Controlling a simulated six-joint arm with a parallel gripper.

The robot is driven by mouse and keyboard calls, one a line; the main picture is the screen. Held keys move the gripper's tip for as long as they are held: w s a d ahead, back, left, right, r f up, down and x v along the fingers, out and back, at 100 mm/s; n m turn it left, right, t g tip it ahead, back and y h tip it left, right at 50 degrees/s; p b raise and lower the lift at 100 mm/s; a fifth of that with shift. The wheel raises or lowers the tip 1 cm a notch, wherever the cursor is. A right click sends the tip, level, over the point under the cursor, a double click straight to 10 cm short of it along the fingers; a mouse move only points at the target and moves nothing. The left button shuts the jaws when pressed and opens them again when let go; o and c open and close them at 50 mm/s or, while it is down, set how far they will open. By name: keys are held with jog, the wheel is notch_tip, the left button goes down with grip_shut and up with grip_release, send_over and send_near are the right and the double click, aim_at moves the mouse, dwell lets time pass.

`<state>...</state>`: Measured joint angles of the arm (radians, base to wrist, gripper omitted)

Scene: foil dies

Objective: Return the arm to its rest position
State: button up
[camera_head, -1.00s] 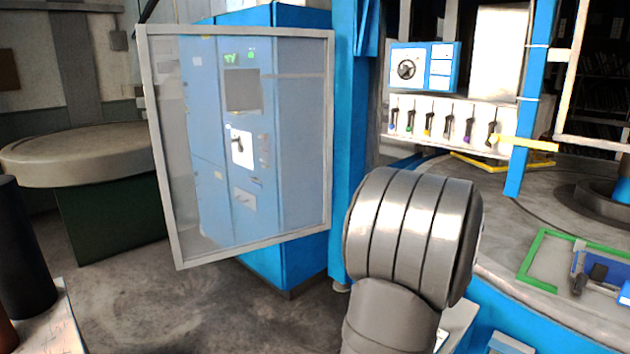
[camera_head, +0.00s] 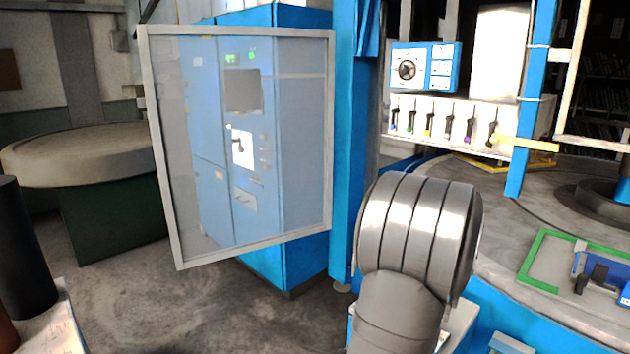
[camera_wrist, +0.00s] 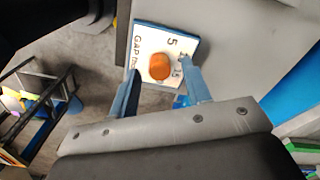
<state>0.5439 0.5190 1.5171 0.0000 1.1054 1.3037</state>
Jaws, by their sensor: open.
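My gripper (camera_wrist: 160,92) shows in the wrist view with its two blue-grey fingers spread apart and nothing between them. Beyond the fingertips is a white panel (camera_wrist: 152,42) with a round orange knob (camera_wrist: 159,67), printed numbers and the word GAP. I cannot tell whether the fingers touch the panel. In the head view a grey rounded link of my arm stands at the lower centre right; the gripper itself is hidden there.
A framed clear screen (camera_head: 152,150) stands open before a blue cabinet (camera_head: 290,262). A round table (camera_head: 75,150) is at left. A rack with several coloured-handled tools (camera_head: 450,120) is at back right. A green frame (camera_head: 528,262) lies on the worktop (camera_head: 510,235).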

notch_tip(320, 180, up, 16)
notch_tip(320, 180, down, 17)
jog(key=shift+f, duration=0.15)
jog(key=shift+r+n, duration=0.3)
jog(key=shift+n, duration=0.5)
jog(key=n, duration=1.6)
